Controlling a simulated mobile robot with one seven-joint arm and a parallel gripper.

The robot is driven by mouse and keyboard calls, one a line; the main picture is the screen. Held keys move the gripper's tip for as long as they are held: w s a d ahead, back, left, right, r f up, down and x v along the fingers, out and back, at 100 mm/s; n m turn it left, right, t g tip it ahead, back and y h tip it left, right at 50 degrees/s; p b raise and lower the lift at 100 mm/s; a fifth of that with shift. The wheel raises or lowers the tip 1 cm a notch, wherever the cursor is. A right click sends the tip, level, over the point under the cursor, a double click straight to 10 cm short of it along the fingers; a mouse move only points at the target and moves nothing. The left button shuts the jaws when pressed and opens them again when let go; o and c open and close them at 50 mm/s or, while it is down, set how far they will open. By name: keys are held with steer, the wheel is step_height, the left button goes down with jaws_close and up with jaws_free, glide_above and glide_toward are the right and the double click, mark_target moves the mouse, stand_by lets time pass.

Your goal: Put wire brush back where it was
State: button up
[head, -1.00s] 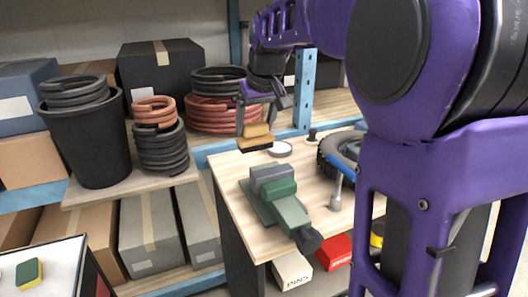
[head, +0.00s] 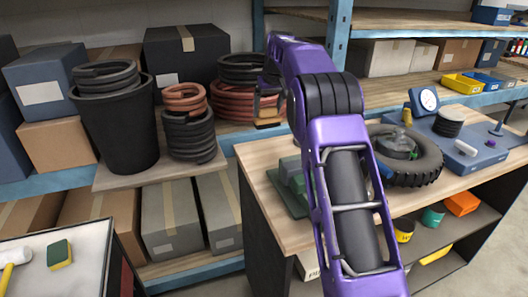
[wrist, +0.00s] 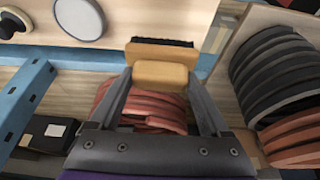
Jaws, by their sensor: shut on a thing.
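The wire brush (head: 268,123) has a tan wooden grip and body with dark bristles beneath. It is held by my gripper (head: 268,92) by the back left corner of the wooden workbench (head: 256,160). In the wrist view the two fingers of my gripper (wrist: 163,95) are shut on either side of the tan grip of the wire brush (wrist: 160,75). Its dark bristle edge shows beyond, over the bench's blue-bordered edge area. I cannot tell its exact height above the bench.
A white disc (wrist: 80,18) lies on the bench near the brush. A green vise (head: 291,182) is partly hidden by my arm, and a tyre (head: 420,163) lies to the right. Coiled hoses (head: 237,110) sit on the shelf behind. A blue post (head: 338,40) rises behind the bench.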

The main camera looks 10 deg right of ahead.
mark_target(270, 123)
steer(key=f+b, duration=0.1)
steer(key=f, duration=0.9)
steer(key=shift+w+f, duration=0.15)
steer(key=shift+w, duration=0.05)
steer(key=shift+f+b, duration=0.2)
steer(key=shift+b, duration=0.1)
steer(key=o, duration=1.2)
steer(key=shift+c, duration=0.2)
steer(key=shift+r, duration=0.15)
steer(key=shift+r, duration=0.3)
steer(key=v, duration=1.1)
steer(key=shift+s+r, duration=0.2)
